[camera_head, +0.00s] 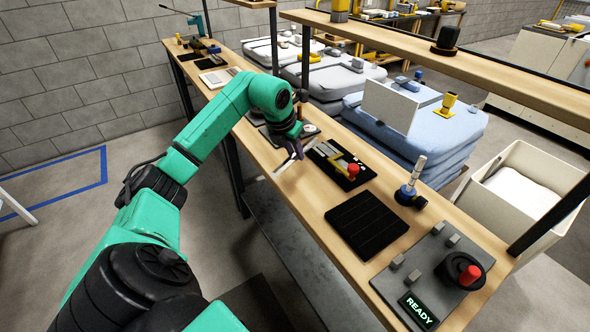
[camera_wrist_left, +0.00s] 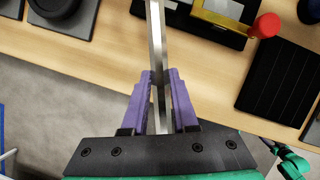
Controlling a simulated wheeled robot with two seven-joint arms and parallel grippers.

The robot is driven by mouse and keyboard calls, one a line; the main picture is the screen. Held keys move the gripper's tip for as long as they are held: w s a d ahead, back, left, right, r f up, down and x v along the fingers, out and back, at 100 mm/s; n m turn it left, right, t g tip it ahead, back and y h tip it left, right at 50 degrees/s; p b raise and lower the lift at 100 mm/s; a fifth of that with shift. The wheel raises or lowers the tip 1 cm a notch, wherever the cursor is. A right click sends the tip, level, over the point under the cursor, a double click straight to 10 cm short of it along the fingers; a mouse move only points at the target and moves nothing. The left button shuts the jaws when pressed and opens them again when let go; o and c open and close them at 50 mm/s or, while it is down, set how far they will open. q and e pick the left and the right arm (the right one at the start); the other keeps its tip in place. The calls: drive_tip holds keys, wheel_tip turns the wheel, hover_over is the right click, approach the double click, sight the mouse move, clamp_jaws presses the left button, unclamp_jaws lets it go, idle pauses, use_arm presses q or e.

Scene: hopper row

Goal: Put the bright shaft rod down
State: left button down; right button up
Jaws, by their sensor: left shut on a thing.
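My left gripper (camera_head: 293,150) is over the near edge of the wooden bench (camera_head: 307,200). Its purple fingers (camera_wrist_left: 161,97) are shut on a bright metal shaft rod (camera_wrist_left: 155,40). In the wrist view the rod runs up between the fingers and past their tips, over the bench top. In the head view part of the rod (camera_head: 283,166) shows below the fingers, and the gripper hides some of it. I cannot tell the exact gap between rod and bench.
A black tray with a yellow part (camera_head: 343,166) and a red knob (camera_head: 353,170) lies beside the gripper. A black ribbed mat (camera_head: 368,224) lies nearer. A grey panel with a red button (camera_head: 470,275) and a READY display (camera_head: 418,309) is at the near end. A shelf (camera_head: 470,65) overhangs behind.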

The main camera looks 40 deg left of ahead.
use_arm(q)
wheel_tip(320, 180, down, 6)
drive_tip(key=shift+f+p, duration=0.15)
drive_tip(key=shift+p, duration=0.2)
drive_tip(key=c, duration=0.7)
unclamp_jaws()
drive_tip(key=shift+d, duration=0.1)
drive_tip(key=b+v, duration=0.2)
drive_tip(key=v, duration=1)
